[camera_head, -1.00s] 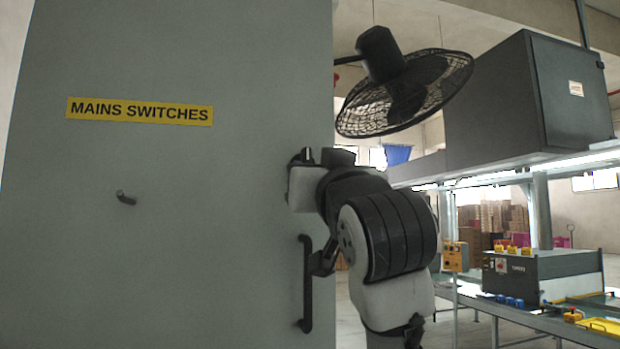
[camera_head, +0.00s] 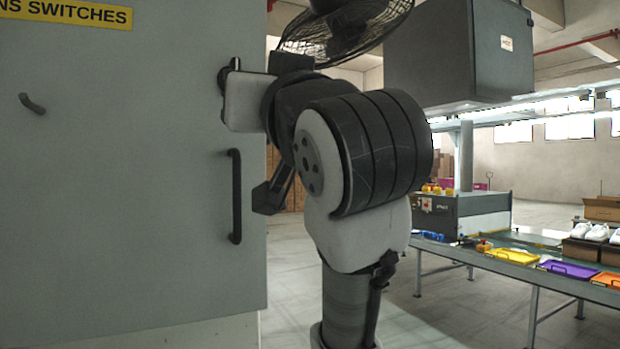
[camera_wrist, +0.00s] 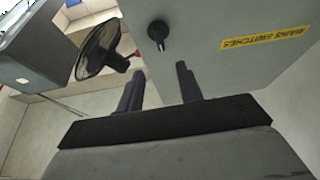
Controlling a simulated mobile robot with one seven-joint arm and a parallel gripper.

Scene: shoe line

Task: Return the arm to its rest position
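My arm (camera_head: 365,150) is bent in front of the right edge of a grey cabinet (camera_head: 120,220) in the head view. My gripper shows in the wrist view (camera_wrist: 159,72), its two dark fingers apart with nothing between them. In the head view it is largely hidden by the arm, and I cannot make out its fingers. The cabinet front (camera_wrist: 215,65) lies beyond the fingers in the wrist view, with a dark knob (camera_wrist: 158,34) above the gap between them. The fingers look apart from the cabinet.
The cabinet has a long dark handle (camera_head: 235,197) close to my arm. A black fan (camera_head: 345,28) hangs above. On the right, a dark overhead box (camera_head: 460,55) stands over a bench (camera_head: 510,262) with trays and white shoes (camera_head: 590,232). Open floor (camera_head: 430,312) lies between cabinet and bench.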

